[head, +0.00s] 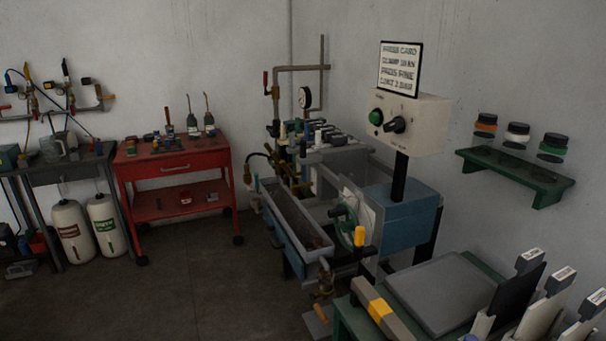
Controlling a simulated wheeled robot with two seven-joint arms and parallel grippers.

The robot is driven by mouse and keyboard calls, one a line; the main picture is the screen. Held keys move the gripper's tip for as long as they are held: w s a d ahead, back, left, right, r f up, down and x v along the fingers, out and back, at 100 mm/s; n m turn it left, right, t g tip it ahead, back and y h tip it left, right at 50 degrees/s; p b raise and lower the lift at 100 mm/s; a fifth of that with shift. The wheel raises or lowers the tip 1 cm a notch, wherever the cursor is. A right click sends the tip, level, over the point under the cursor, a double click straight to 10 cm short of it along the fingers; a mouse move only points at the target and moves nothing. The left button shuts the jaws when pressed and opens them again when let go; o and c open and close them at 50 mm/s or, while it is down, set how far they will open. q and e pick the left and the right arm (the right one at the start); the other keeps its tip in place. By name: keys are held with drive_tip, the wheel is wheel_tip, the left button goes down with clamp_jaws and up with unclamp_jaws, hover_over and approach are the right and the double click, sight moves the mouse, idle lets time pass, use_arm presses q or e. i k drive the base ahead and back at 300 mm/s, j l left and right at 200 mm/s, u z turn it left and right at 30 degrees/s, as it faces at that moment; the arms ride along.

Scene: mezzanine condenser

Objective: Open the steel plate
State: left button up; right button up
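A flat grey plate (440,292), which looks like metal, lies on a green bench (347,316) at the lower right. A press-like machine (400,212) with a blue body stands behind it, with a green handwheel (345,228) and a pale plate-like part (362,212) beside the wheel. I cannot tell for certain which of these is the steel plate, and no hinge or handle is clear on the grey plate. Neither of my grippers is in view.
A control box (408,122) with a green button and black knob stands above the machine under a sign (400,68). Labelled upright pieces (540,300) crowd the bench's right. A red cart (175,172) stands left. Open floor (200,285) lies in front.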

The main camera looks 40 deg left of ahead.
sight(350, 161)
drive_tip(key=i+j, duration=0.15)
drive_tip(key=j, duration=0.3)
drive_tip(key=i+j+z, duration=0.1)
drive_tip(key=j, duration=0.3)
drive_tip(key=i+j, duration=0.1)
drive_tip(key=j, duration=0.35)
drive_tip(key=i+j+z, duration=0.1)
drive_tip(key=j, duration=0.35)
drive_tip(key=i+j, duration=0.15)
drive_tip(key=j, duration=0.75)
drive_tip(key=i+z, duration=0.05)
drive_tip(key=i, duration=0.05)
